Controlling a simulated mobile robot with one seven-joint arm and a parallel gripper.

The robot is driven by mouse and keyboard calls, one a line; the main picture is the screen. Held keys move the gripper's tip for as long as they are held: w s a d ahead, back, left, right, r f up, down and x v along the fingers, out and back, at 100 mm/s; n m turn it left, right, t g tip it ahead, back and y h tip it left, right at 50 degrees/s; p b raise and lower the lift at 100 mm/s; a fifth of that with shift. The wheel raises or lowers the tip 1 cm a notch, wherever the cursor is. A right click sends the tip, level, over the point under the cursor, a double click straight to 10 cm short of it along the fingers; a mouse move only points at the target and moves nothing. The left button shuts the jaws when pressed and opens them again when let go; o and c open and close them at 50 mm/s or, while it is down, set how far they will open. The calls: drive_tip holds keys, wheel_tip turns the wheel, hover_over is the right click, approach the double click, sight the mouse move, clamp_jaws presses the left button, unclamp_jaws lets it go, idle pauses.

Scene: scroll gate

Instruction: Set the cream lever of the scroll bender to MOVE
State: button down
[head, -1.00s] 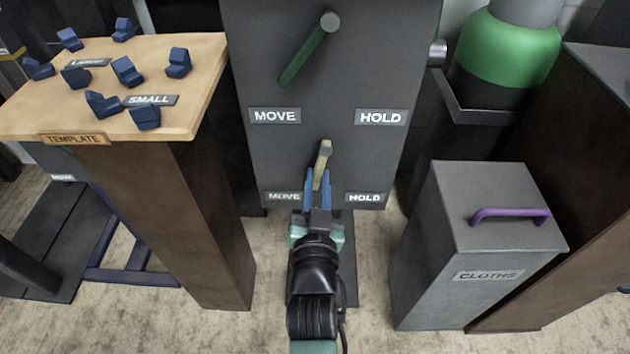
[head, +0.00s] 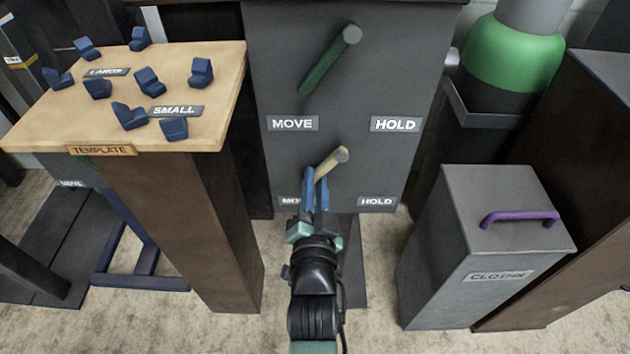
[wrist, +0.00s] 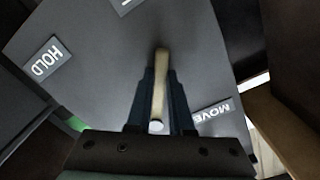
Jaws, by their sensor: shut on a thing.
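The cream lever (head: 330,160) is on the lower part of the dark grey panel (head: 350,90). It slants from its pivot at the upper right down to the left, toward the lower MOVE label (head: 291,201), which my gripper partly covers. The lower HOLD label (head: 377,202) is to the right. My gripper (head: 315,180) has its blue fingers shut on the lower end of the cream lever. In the wrist view the lever (wrist: 159,85) lies between the two fingers, with the MOVE label (wrist: 213,118) close on the right and the HOLD label (wrist: 47,58) at the far left.
A green lever (head: 328,60) sits higher on the panel, slanting toward its own MOVE label (head: 292,124). A wooden-topped stand (head: 215,110) with several blue blocks is on the left. A grey CLOTHS bin (head: 450,270) with a purple handle is on the right.

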drive_tip(key=c, duration=0.8)
unclamp_jaws()
drive_tip(key=shift+s, duration=0.1)
drive_tip(key=s+p, duration=0.5)
drive_tip(key=s, duration=0.8)
drive_tip(key=shift+w, duration=0.1)
